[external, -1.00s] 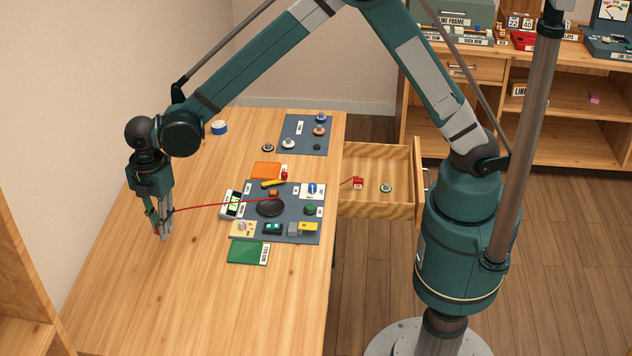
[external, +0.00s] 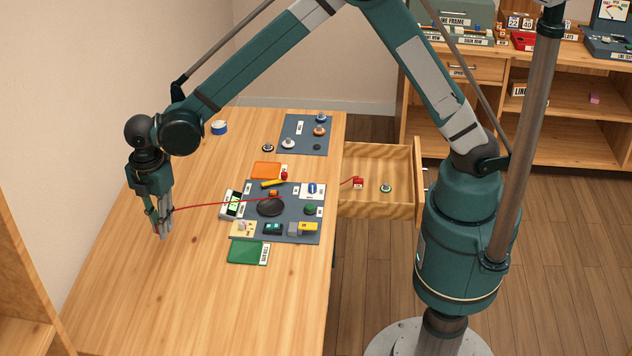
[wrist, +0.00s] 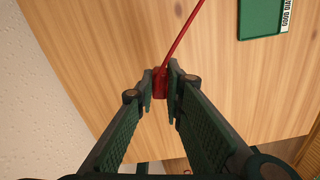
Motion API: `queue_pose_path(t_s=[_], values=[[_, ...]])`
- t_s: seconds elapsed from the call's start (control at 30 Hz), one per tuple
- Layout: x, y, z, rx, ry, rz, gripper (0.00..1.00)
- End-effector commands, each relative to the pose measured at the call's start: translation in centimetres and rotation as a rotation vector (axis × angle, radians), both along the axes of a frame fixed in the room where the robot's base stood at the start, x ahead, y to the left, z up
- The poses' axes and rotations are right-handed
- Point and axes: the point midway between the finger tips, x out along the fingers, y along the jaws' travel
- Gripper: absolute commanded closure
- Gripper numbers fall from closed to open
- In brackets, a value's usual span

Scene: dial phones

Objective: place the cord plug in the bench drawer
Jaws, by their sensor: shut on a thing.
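My gripper (external: 162,228) is low over the left side of the bench, with its fingers pointing down. In the wrist view it is shut on a small red plug (wrist: 160,84), the cord plug. A thin red cord (external: 215,206) runs from it towards the dial phone parts on the grey mat (external: 318,205). The bench drawer (external: 378,205) is pulled open at the right side of the bench. In it are a red plug-like piece (external: 358,183) with a short red cord and a small green-and-white round part (external: 386,188). My fingers hide part of the held plug.
A green card (external: 245,252), an orange card (external: 266,170) and a second mat (external: 302,135) with round parts lie on the bench. The front of the bench is clear. Shelves (external: 560,120) stand beyond.

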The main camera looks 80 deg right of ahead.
Motion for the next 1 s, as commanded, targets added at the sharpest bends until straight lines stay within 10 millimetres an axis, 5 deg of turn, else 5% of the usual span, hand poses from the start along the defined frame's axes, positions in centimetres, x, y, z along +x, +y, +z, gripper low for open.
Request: queue_pose_path(t_s=[0.27, 0.57, 1.0], values=[[0.0, 0.0, 1.2, 0.000, 0.000, 0.000, 1.00], [0.0, -0.3, 5.3, 0.000, 0.000, -0.004, 1.00], [-1.1, -11.2, 5.7, 0.000, 0.000, -0.135, 1.00]])
